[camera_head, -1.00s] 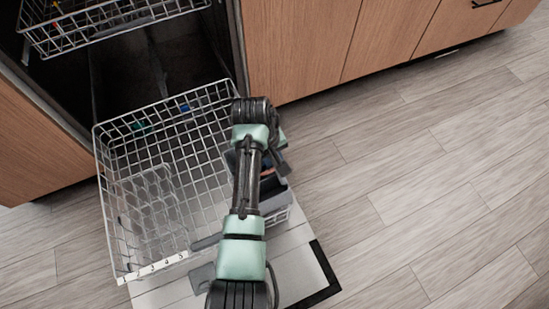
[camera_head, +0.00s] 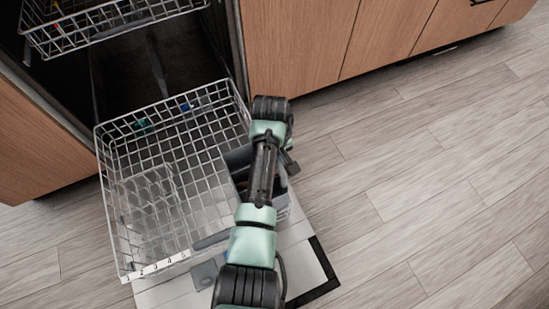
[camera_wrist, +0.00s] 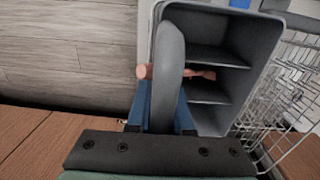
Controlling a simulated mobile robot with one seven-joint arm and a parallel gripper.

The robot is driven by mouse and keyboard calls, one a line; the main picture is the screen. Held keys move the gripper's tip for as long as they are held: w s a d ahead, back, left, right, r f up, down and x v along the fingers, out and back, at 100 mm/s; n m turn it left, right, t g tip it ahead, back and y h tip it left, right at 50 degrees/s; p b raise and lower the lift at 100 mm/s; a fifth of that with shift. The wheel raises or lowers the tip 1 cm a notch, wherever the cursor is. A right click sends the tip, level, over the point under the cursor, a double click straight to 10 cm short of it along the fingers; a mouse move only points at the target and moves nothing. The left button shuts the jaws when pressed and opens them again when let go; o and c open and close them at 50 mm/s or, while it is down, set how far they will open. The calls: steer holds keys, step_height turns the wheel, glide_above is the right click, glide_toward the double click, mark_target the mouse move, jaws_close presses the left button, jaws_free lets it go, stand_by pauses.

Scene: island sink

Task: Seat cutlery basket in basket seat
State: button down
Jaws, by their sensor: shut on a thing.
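The cutlery basket (camera_wrist: 222,56) is dark grey with several open compartments and an arched grey handle (camera_wrist: 170,60). My gripper (camera_wrist: 160,108), with blue fingers, is shut on this handle. In the head view my arm partly hides the basket (camera_head: 240,163), which shows at the right side of the lower wire rack (camera_head: 107,200). A pinkish-brown rod crosses behind the handle in the wrist view. A pale grey edge borders the basket there. I cannot tell whether it is the basket seat, nor whether the basket rests in it.
The lower rack is pulled out over the open dishwasher door (camera_head: 300,262). A grid of tines (camera_head: 145,205) stands at its left. The upper rack (camera_head: 110,22) is partly out above. Wooden cabinets (camera_head: 300,45) stand behind. The floor (camera_head: 430,190) at right is clear.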

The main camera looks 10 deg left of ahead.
steer(key=shift+w+r, duration=0.25)
steer(key=shift+r, duration=0.05)
steer(key=shift+d+r+p, duration=0.1)
steer(key=shift+d+p, duration=0.05)
steer(key=shift+p, duration=0.45)
stand_by(0.5)
steer(key=shift+f+b, duration=2.75)
steer(key=shift+f, duration=1.35)
steer(key=c, duration=0.7)
jaws_free()
steer(key=shift+s, duration=0.1)
steer(key=shift+c, duration=0.2)
steer(key=shift+f, duration=0.1)
step_height(320, 180, up, 13)
steer(key=p, duration=0.7)
steer(key=shift+p, duration=0.3)
